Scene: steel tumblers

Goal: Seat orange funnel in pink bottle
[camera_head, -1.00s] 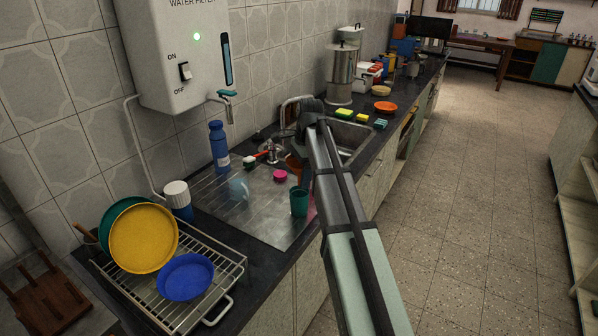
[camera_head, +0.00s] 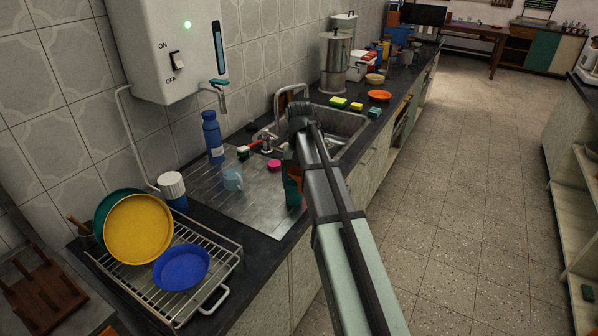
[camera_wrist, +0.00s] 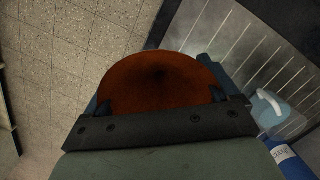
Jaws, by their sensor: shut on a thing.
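My gripper (camera_wrist: 165,100) is shut on the orange funnel (camera_wrist: 160,75), whose wide round mouth faces the wrist camera. In the head view a small part of the orange funnel (camera_head: 294,170) shows just left of my arm, over or in front of a teal cup (camera_head: 291,191); the gripper's fingers are hidden there by the arm. A sliver of pink (camera_head: 304,203) at the arm's left edge may be the pink bottle, but most of it is hidden. The funnel's spout is not visible, so I cannot tell whether it touches anything.
A small pink object (camera_head: 274,164), a clear mug (camera_head: 232,178) and a blue bottle (camera_head: 212,136) stand on the steel drainboard (camera_head: 250,212). The faucet and sink (camera_head: 343,124) lie behind. A dish rack (camera_head: 215,291) with plates stands front left. Open floor lies right.

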